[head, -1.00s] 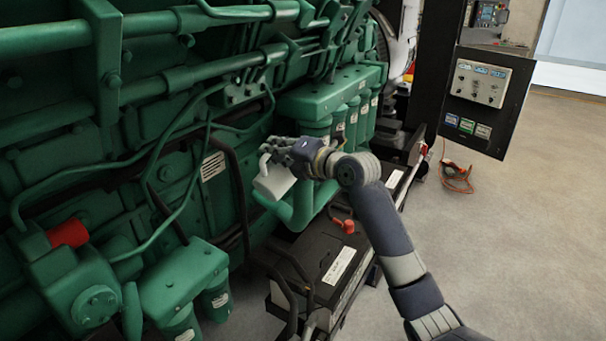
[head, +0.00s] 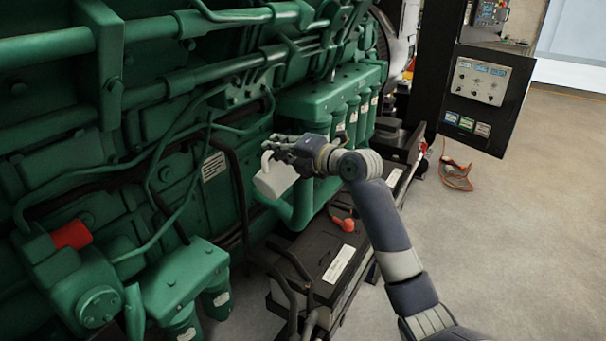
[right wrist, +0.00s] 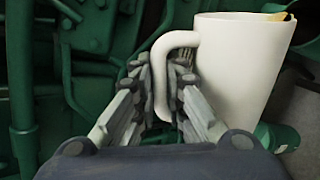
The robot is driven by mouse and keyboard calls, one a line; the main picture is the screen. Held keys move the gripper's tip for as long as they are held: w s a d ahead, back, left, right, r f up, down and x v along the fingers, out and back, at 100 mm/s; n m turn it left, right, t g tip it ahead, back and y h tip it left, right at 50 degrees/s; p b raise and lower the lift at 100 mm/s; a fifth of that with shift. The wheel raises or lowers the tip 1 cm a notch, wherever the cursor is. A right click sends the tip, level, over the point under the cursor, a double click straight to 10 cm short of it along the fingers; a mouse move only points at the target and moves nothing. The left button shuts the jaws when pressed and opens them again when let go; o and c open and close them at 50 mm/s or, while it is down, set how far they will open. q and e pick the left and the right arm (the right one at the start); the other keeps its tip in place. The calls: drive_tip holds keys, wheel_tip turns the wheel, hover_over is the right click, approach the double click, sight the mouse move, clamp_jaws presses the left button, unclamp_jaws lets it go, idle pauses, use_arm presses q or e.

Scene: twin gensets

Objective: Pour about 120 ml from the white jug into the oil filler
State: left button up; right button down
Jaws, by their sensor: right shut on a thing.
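The white jug (head: 273,178) is held in the air in front of the green engine's side, a little tilted in the head view. My right gripper (head: 284,147) is shut on the jug's handle. In the right wrist view the fingers (right wrist: 168,95) close around the handle, and the jug's body (right wrist: 238,75) stands to the right of them. A small patch of amber shows at the jug's rim. A red cap (head: 71,235) sits on the engine at the lower left, apart from the jug; I cannot tell whether it belongs to the oil filler. My left gripper is not in view.
Green pipes and hoses run along the engine (head: 120,180) behind the jug. A black battery (head: 325,250) with a red terminal cover (head: 343,223) stands below my right arm. A control panel (head: 482,82) is at the upper right. The grey floor (head: 500,250) at the right is clear.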

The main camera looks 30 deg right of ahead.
sight(267, 166)
drive_tip(key=shift+w+d+r, duration=0.1)
drive_tip(key=shift+d+r, duration=0.1)
drive_tip(key=shift+r, duration=0.1)
idle(0.4)
drive_tip(key=a+f+n+b, duration=0.1)
drive_tip(key=b, duration=0.1)
drive_tip(key=s+a+f+n+b, duration=0.1)
drive_tip(key=f+b, duration=0.1)
drive_tip(key=shift+a+f+b, duration=0.2)
drive_tip(key=shift+a+b, duration=0.1)
drive_tip(key=shift+a+n, duration=0.15)
drive_tip(key=shift+n, duration=0.15)
drive_tip(key=shift+r, duration=0.15)
drive_tip(key=shift+s, duration=0.1)
drive_tip(key=shift+a+f+h, duration=0.2)
drive_tip(key=shift+f+h, duration=0.15)
drive_tip(key=shift+h, duration=0.05)
drive_tip(key=shift+s+a+f+n+t+b, duration=0.15)
drive_tip(key=shift+a+n+t+b, duration=0.25)
drive_tip(key=shift+n, duration=0.5)
